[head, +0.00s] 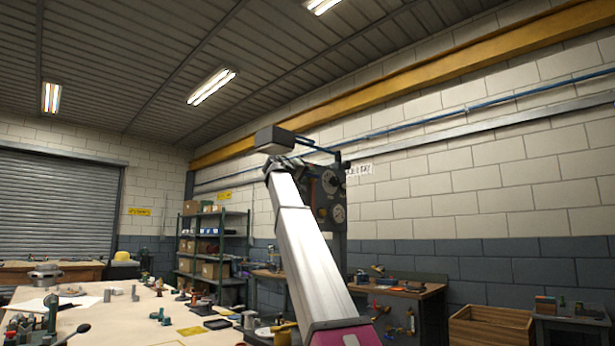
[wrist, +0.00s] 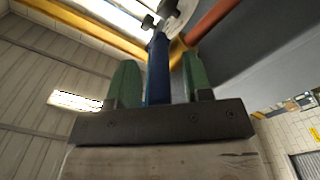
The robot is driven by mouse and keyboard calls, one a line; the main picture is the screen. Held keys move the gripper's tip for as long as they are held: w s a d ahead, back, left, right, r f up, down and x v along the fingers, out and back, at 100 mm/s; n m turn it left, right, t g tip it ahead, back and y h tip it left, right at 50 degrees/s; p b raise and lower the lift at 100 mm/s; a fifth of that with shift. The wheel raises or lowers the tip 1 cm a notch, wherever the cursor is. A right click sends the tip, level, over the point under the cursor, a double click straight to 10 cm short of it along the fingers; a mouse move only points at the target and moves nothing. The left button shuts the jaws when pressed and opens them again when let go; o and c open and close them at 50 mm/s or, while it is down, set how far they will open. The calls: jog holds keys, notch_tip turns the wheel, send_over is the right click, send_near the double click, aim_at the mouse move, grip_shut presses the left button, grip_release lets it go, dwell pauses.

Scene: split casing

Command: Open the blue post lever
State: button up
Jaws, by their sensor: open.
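The blue post lever (wrist: 158,68) rises between the two green fingers of my gripper (wrist: 160,72) in the wrist view. The fingers stand apart, one on each side of it, with a gap visible on both sides. In the head view a blue bar (head: 316,146), seemingly this lever, runs from a dark panel (head: 330,192) with round dials toward the grey block at the end of my arm. My fingertips cannot be made out in the head view. The lever's far end meets dark fittings by a grey body in the wrist view.
An orange-red pipe (wrist: 212,22) passes close to the right finger in the wrist view. A worktable (head: 130,312) with small parts lies at the lower left of the head view. Shelves (head: 213,250), a workbench (head: 400,290) and a wooden crate (head: 490,328) stand behind.

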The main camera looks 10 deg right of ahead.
grip_shut()
jog(key=shift+f, duration=0.1)
jog(key=shift+f+t+h, duration=0.6)
jog(key=shift+t+h, duration=0.1)
jog(key=shift+h, duration=0.3)
jog(key=shift+w+d+f+t+h, duration=0.15)
jog(key=shift+f+t+h, duration=0.2)
jog(key=shift+t+h, duration=0.25)
jog(key=shift+w+d+f+t+h, duration=0.1)
jog(key=shift+f+t+h, duration=0.3)
jog(key=shift+h, duration=0.3)
grip_release()
jog(key=shift+s, duration=0.1)
